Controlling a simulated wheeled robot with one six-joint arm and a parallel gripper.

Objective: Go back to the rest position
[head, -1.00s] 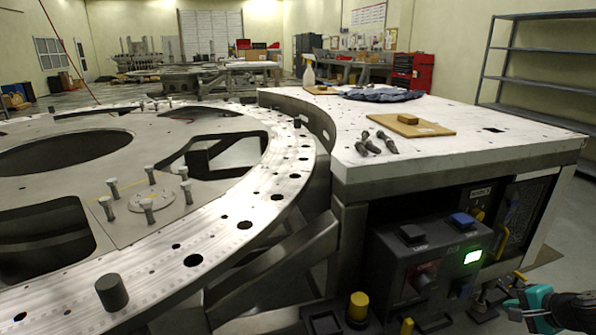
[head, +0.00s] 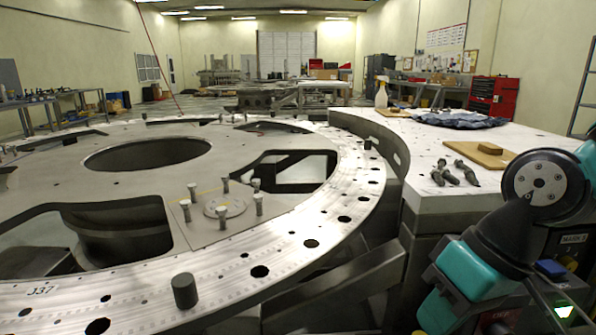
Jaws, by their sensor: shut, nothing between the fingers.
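My arm, with teal and dark links and a round grey joint, rises at the right edge of the head view. It covers part of the white-topped bench and the control box below it. My gripper's fingers do not show in this view. The large turret plate (head: 110,180), a grey ring with bolt holes, fills the left and middle. A dark cylinder (head: 185,291) stands on its near rim. Several upright pins stand around a small round disc (head: 224,207) on the plate.
The white-topped bench (head: 415,150) bears bolts (head: 457,173), a wooden board (head: 478,157), a dark cloth (head: 458,119) and a spray bottle (head: 381,94). A red tool cabinet (head: 493,96) stands behind. A gap separates the plate's rim from the bench.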

